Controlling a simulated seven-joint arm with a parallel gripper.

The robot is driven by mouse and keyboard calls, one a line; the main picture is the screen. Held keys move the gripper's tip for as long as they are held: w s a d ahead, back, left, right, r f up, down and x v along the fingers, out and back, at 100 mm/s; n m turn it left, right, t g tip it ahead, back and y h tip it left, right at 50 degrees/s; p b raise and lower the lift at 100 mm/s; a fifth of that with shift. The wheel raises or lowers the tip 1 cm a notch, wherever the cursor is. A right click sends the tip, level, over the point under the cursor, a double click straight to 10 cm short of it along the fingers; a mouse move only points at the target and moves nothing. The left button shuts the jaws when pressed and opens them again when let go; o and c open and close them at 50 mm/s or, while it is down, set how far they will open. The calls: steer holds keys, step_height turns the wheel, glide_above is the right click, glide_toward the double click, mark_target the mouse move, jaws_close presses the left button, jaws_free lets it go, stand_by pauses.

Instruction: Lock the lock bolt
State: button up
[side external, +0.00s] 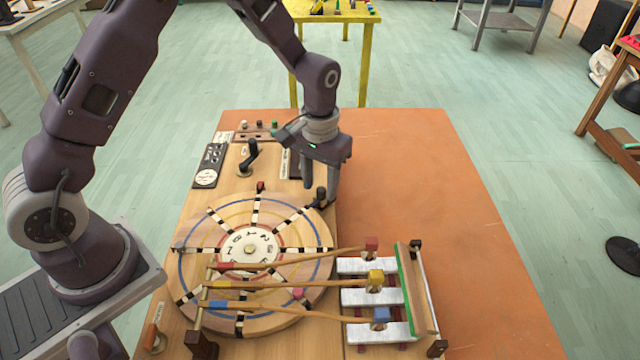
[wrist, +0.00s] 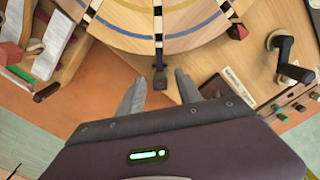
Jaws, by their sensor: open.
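My gripper (side external: 320,186) is open and points down at the far right rim of the round wooden wheel (side external: 208,217). A dark upright knob (side external: 321,197) stands at that rim, by the fingertips. In the wrist view the dark knob (wrist: 160,80) lies between the two open fingers of my gripper (wrist: 160,77), apparently not gripped. No part is clearly marked as the lock bolt, so I cannot tell whether this knob is it. A black crank handle (side external: 249,153) stands behind the wheel and also shows in the wrist view (wrist: 289,57).
Mallets with red (side external: 371,244), yellow and blue heads reach over white bars (side external: 365,297) in front. A black labelled panel (side external: 209,166) lies at the back left. The orange table (side external: 430,190) is clear on the right.

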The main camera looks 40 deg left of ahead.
mark_target(320, 190)
step_height(320, 190, up, 7)
steer(key=shift+f, duration=0.15)
steer(key=s+a+r+m+t, duration=0.1)
steer(key=s+a+r+t, duration=0.15)
steer(key=s+r, duration=1.2)
steer(key=s+r+m+t, duration=0.1)
steer(key=s+r+t, duration=0.1)
steer(key=s, duration=0.9)
steer(key=shift+r+t, duration=0.2)
steer(key=shift+t, duration=0.35)
